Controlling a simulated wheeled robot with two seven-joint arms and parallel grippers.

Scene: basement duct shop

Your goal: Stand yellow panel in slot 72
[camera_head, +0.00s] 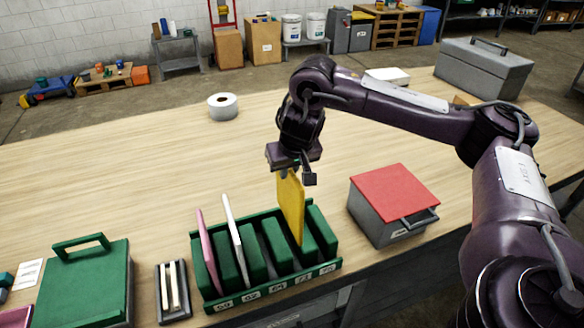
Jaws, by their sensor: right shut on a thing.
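The yellow panel (291,208) is upright, with a slight tilt, at the right half of the green slotted rack (270,285). Its lower edge is down among the green dividers, seemingly in line with the second label from the right. I cannot tell if it rests on the slot's floor. The small slot numbers are hard to read, so I cannot be sure which is 72. My right gripper (293,170) is above the rack, shut on the panel's top edge. My left gripper is not in view.
A pink panel (207,250) and a white panel (234,229) stand in the rack's left slots. A grey box with a red lid (394,195) is close on the right. A green case (85,285) and a small dark tray (174,318) are left. The table behind is mostly clear.

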